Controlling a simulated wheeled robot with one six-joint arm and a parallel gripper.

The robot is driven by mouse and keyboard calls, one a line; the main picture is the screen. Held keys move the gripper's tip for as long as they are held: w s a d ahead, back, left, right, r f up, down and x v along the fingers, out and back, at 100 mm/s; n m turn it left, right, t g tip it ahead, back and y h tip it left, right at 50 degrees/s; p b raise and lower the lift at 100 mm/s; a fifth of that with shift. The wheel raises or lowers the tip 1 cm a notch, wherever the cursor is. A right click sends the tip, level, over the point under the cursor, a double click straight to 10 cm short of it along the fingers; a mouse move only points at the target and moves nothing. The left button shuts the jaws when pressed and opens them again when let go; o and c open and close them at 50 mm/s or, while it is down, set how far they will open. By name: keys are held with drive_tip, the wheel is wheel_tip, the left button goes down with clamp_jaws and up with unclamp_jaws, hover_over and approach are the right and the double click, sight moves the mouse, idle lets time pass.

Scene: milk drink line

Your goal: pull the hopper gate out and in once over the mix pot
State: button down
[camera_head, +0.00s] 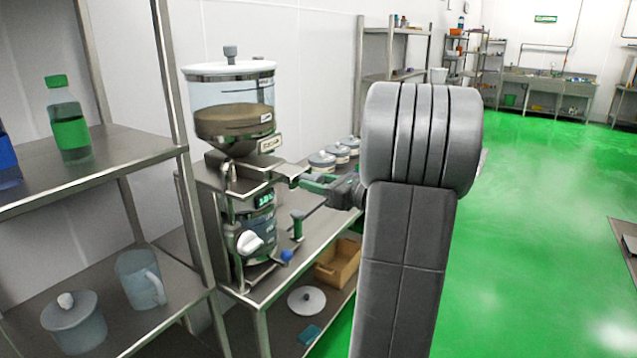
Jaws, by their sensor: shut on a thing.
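The hopper (231,104) is a clear round bin with a white lid and brown powder inside, set in a steel frame on the bench. The hopper gate (286,171) is a metal slide under the bin, sticking out to the right. My gripper (306,182) is shut on the gate's end, at the right of the frame. The mix pot (259,226) seems to be the clear vessel below the gate, partly hidden by the frame and a green display. I cannot tell how far the gate is pulled out.
A steel rack (75,180) with a green bottle (68,121), a jug (141,279) and a lidded pot (74,322) stands at left. Several lidded tubs (322,163) sit behind my gripper. A cardboard box (338,262) is below. Green floor (545,200) is open at right.

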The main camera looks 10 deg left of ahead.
sight(293, 175)
drive_tip(key=x, duration=0.6)
drive_tip(key=shift+w+a+p, duration=0.1)
drive_tip(key=shift+a+p, duration=0.3)
drive_tip(key=shift+r, duration=0.1)
drive_tip(key=c, duration=1.2)
unclamp_jaws()
drive_tip(key=o, duration=0.3)
drive_tip(key=shift+w+a, duration=0.1)
drive_tip(key=shift+a, duration=0.1)
drive_tip(key=shift+o, duration=0.2)
drive_tip(key=shift+d, duration=0.1)
drive_tip(key=b+v, duration=0.2)
drive_tip(key=v, duration=1.1)
drive_tip(key=shift+d, duration=0.35)
